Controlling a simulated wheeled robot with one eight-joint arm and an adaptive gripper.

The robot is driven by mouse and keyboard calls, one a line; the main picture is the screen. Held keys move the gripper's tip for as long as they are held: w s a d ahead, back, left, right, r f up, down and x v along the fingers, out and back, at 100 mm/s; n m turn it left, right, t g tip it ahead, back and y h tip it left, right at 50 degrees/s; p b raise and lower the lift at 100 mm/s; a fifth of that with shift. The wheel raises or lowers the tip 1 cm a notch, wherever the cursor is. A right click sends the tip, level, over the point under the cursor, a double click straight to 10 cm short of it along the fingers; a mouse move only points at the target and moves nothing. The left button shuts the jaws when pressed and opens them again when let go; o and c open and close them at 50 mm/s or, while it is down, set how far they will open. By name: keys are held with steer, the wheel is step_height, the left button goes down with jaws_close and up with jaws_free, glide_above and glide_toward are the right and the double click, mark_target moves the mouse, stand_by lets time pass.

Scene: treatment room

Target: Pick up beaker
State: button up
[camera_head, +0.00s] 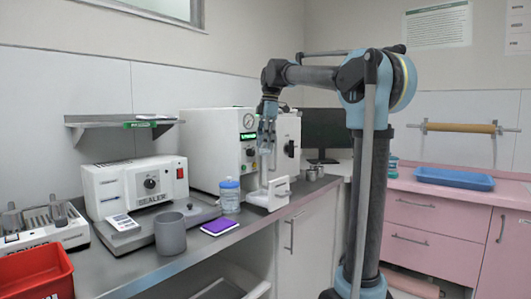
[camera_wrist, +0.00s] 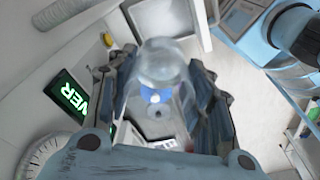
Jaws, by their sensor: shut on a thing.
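My gripper (camera_head: 266,142) is raised above the counter, in front of the white machine with the dial, fingers pointing down. In the wrist view my gripper (camera_wrist: 158,95) is shut on a clear, glassy beaker (camera_wrist: 162,66) that sits between its two dark fingers. The beaker is see-through, and a white and blue spot shows through it. Its lower part is blurred, and in the head view it is hard to make out among the fingers.
Further left are a grey cup (camera_head: 170,234), a purple pad (camera_head: 220,227), the sealer (camera_head: 135,186) and a red bin (camera_head: 36,274). The white machine (camera_head: 205,135) stands close behind my gripper.

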step_height(320, 180, up, 9)
stand_by(0.8)
